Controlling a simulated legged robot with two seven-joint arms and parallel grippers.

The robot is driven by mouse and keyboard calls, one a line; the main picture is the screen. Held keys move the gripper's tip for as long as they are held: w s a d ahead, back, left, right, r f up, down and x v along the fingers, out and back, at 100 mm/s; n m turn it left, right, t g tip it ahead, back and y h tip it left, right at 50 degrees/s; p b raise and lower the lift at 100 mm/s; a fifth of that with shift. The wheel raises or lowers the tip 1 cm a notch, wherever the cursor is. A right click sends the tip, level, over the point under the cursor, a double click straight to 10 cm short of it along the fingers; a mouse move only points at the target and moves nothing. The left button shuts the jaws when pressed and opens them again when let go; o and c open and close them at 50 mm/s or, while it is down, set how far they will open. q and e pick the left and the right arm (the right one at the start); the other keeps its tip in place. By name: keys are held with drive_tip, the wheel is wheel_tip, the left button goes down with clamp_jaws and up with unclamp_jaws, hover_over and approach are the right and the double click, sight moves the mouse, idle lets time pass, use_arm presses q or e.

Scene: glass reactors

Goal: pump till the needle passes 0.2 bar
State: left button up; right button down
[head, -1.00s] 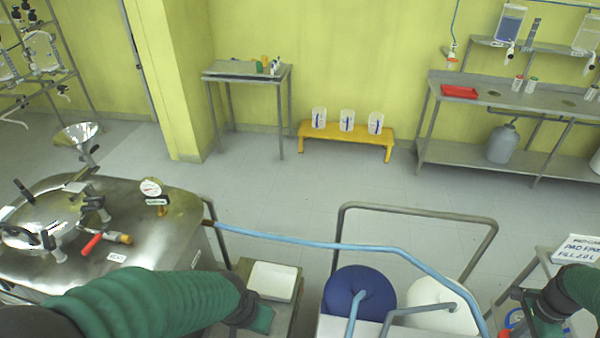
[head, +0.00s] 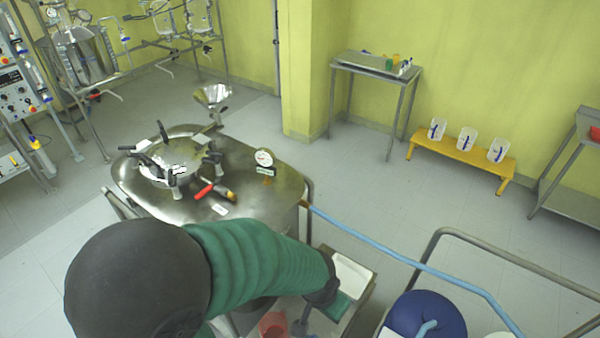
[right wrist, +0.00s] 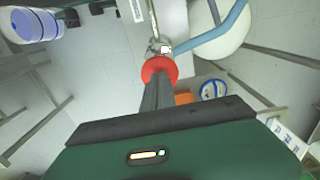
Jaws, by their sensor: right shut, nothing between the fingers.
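A round white pressure gauge (head: 264,157) stands on the steel vessel lid (head: 245,172). Its needle is too small to read. A light blue hose (head: 385,252) runs from beside the vessel to the right. In the right wrist view, the hose (right wrist: 215,33) meets a metal fitting above a red round piece (right wrist: 160,69). My right gripper (right wrist: 159,86) is shut and empty, its fingertips at this red piece; I cannot tell if they touch it.
A red-handled valve (head: 204,191) and a clamped hatch (head: 175,165) are on the lid. A blue drum (head: 425,315) and bent metal rail (head: 500,258) stand at lower right. A yellow bench (head: 460,158) holds three clear beakers.

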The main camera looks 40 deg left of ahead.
drive_tip(key=shift+a+f+b, duration=0.1)
drive_tip(key=shift+f+b, duration=1.75)
drive_tip(key=shift+f, duration=1.85)
wheel_tip(320, 180, up, 9)
drive_tip(key=p, duration=0.7)
drive_tip(key=shift+f, duration=0.2)
wheel_tip(320, 180, up, 6)
drive_tip(key=p, duration=0.4)
